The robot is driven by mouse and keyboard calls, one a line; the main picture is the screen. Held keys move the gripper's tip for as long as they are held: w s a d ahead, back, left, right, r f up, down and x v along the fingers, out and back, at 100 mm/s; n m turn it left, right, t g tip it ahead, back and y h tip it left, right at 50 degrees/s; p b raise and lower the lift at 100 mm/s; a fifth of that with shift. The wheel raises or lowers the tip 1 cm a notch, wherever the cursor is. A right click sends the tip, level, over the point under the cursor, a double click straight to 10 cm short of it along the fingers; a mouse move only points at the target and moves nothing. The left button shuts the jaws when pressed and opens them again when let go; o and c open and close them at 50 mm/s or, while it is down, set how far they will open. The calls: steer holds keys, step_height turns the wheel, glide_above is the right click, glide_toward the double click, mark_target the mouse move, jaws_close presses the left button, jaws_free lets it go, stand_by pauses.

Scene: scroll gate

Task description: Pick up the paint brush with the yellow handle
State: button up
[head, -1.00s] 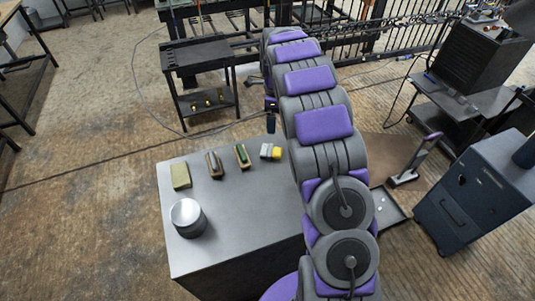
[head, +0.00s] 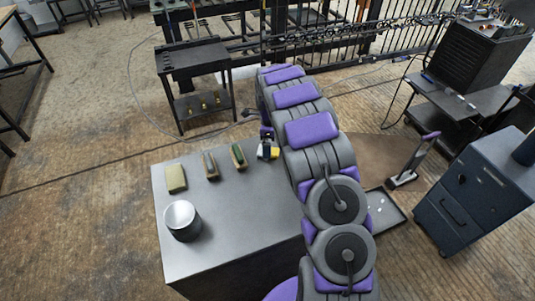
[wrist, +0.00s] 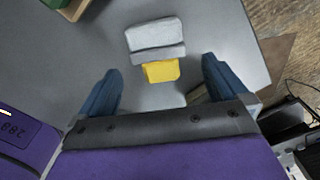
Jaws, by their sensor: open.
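The paint brush with the yellow handle (wrist: 161,71) lies on the grey table, its pale grey bristle end pointing away from my gripper in the wrist view. It also shows in the head view (head: 274,153), partly covered by my gripper. My gripper (wrist: 160,66) is open, with one blue finger on each side of the yellow handle in the picture. There is a gap on both sides, and nothing is held. I cannot tell the exact height of the fingers above the table.
The grey table (head: 235,215) also holds a green-topped brush (head: 238,156), another brush (head: 211,166), a yellowish block (head: 175,178) and a round metal can (head: 183,220). A black cart (head: 196,75) stands behind, and a dark blue cabinet (head: 475,195) stands right. The table's front is clear.

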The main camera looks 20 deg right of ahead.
mark_target(275, 152)
steer(key=f, duration=0.2)
steer(key=f+b, duration=0.1)
steer(key=f, duration=0.1)
steer(key=shift+a+f, duration=0.2)
steer(key=shift+f, duration=0.1)
steer(key=shift+r, duration=0.15)
steer(key=c, duration=1.1)
